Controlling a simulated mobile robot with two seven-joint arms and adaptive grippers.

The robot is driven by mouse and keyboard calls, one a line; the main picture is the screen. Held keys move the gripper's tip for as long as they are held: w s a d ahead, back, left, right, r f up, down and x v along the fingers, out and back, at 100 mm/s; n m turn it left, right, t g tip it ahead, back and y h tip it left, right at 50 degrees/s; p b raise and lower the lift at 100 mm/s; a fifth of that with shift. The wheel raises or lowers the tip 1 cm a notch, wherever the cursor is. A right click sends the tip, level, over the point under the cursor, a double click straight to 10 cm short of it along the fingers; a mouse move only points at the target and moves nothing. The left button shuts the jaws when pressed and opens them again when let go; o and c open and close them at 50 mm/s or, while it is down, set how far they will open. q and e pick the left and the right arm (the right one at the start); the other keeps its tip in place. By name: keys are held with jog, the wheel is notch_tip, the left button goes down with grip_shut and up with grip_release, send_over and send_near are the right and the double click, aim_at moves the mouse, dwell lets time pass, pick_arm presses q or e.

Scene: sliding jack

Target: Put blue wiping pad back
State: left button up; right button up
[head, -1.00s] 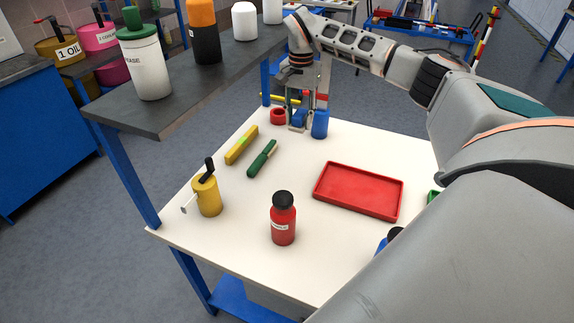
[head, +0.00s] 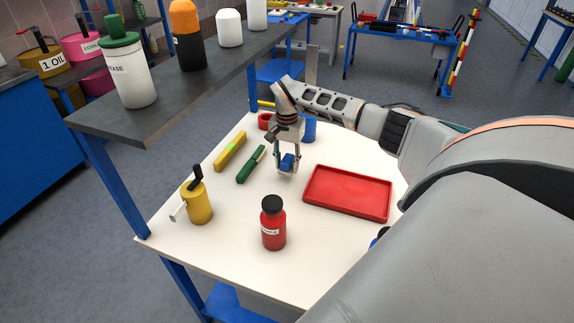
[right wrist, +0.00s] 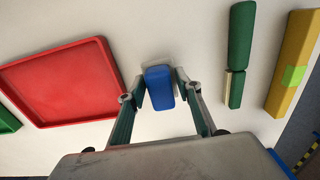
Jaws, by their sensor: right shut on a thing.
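The blue wiping pad (head: 288,162) is between the fingers of my right gripper (head: 287,168), which is shut on it above the white table. In the right wrist view the pad (right wrist: 159,86) shows between the two fingertips (right wrist: 160,90). The red tray (head: 347,193) lies just to the right of the gripper in the head view. In the right wrist view the tray (right wrist: 62,80) is on the left, and it looks empty. My left gripper is not in view.
A green-handled tool (head: 251,165) and a yellow bar (head: 230,151) lie left of the gripper. A red bottle (head: 273,224) and a yellow oil can (head: 197,203) stand nearer. A blue cylinder (head: 309,130) and a red ring (head: 265,121) are behind. A grey shelf (head: 185,85) overhangs the left side.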

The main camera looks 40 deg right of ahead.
aim_at(287, 171)
notch_tip(287, 171, down, 4)
dwell(0.4)
jog(key=o, duration=1.1)
jog(key=shift+f, duration=0.1)
jog(key=shift+o, duration=0.2)
notch_tip(287, 171, up, 12)
jog(key=shift+r, duration=0.2)
